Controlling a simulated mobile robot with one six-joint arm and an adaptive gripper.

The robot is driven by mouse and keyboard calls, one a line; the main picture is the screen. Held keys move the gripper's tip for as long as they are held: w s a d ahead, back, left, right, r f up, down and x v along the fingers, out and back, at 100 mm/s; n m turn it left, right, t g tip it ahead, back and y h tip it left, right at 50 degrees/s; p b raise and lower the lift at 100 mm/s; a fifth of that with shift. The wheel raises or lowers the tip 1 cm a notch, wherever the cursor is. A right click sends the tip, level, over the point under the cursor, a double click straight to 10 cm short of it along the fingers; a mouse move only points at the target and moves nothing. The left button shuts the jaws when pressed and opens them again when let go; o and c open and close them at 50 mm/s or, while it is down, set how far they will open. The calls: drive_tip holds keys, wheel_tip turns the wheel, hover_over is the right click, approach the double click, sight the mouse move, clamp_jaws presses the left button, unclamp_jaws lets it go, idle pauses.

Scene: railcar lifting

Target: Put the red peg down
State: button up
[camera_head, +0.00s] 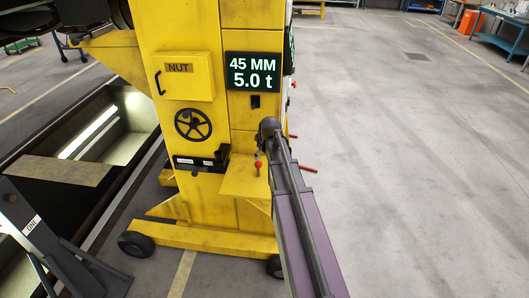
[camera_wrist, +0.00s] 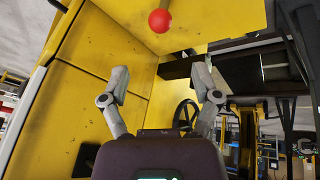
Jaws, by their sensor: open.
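A small red ball-topped peg (camera_head: 258,164) stands at the yellow shelf (camera_head: 238,183) on the front of the yellow lifting column. In the wrist view a red ball (camera_wrist: 160,20) shows at the top against a yellow plate (camera_wrist: 205,15); I take it for the same peg, and its stem is hidden. My gripper (camera_wrist: 163,84) is open, its two fingers spread wide with nothing between them. The red ball lies beyond the fingertips, apart from them. In the head view my arm covers part of the column, and the gripper cannot be made out clearly.
The yellow column (camera_head: 205,120) carries a black handwheel (camera_head: 193,124), a "NUT" box (camera_head: 186,76) and a display (camera_head: 252,72) reading 45 MM, 5.0 t. Red rods (camera_head: 307,168) stick out at its right. A pit (camera_head: 105,130) lies left; open floor (camera_head: 420,170) lies right.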

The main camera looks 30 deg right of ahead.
drive_tip(key=s+a+f+m+g, duration=0.1)
drive_tip(key=s+a+m+g, duration=0.3)
drive_tip(key=s+a, duration=1.8)
drive_tip(key=shift+a+f+g+y, duration=0.15)
drive_tip(key=shift+f+g+y, duration=0.2)
drive_tip(key=shift+g, duration=0.25)
